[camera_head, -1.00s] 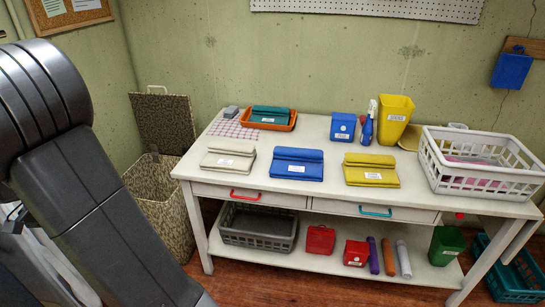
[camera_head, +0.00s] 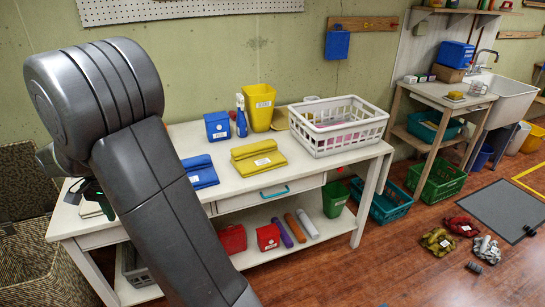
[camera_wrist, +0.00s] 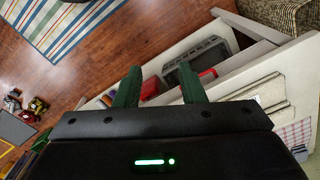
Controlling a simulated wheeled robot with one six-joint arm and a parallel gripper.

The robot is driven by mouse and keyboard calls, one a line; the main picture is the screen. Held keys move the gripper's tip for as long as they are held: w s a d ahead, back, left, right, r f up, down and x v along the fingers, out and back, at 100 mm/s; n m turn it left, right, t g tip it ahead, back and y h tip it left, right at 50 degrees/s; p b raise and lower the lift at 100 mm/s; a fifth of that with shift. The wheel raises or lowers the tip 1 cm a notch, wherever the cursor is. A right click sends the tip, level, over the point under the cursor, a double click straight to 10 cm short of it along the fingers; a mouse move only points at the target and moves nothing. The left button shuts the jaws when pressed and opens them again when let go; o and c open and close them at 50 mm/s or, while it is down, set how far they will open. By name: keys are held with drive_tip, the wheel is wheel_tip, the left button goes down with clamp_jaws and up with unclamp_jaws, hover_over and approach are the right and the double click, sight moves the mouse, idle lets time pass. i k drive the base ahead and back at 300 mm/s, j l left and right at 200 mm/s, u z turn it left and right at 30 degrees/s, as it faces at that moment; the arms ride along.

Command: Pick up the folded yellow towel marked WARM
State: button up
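The folded yellow towel (camera_head: 258,152) lies on the white table (camera_head: 235,192), with a white label on its front; the label is too small to read. A folded blue towel (camera_head: 200,168) lies to its left, partly hidden by my arm. In the wrist view my gripper (camera_wrist: 160,84) has two green fingers spread apart with nothing between them. In the head view it is mostly hidden behind my arm at the table's left end, well left of the yellow towel.
A blue box (camera_head: 217,127) and a yellow bin (camera_head: 259,104) stand behind the yellow towel. A white basket (camera_head: 338,140) stands to its right. A red drawer handle is hidden; the teal handle (camera_head: 274,192) shows. Floor to the right is partly clear.

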sight(257, 158)
drive_tip(key=i+j+z, duration=0.1)
drive_tip(key=z, duration=0.3)
drive_tip(key=i+j+z, duration=0.15)
drive_tip(key=z, duration=0.25)
drive_tip(key=i+j+z, duration=0.2)
drive_tip(key=z, duration=0.25)
drive_tip(key=i+j+z, duration=0.1)
drive_tip(key=z, duration=0.3)
drive_tip(key=i+j+z, duration=0.1)
drive_tip(key=j, duration=0.5)
drive_tip(key=i+j+z, duration=0.1)
drive_tip(key=j, duration=0.55)
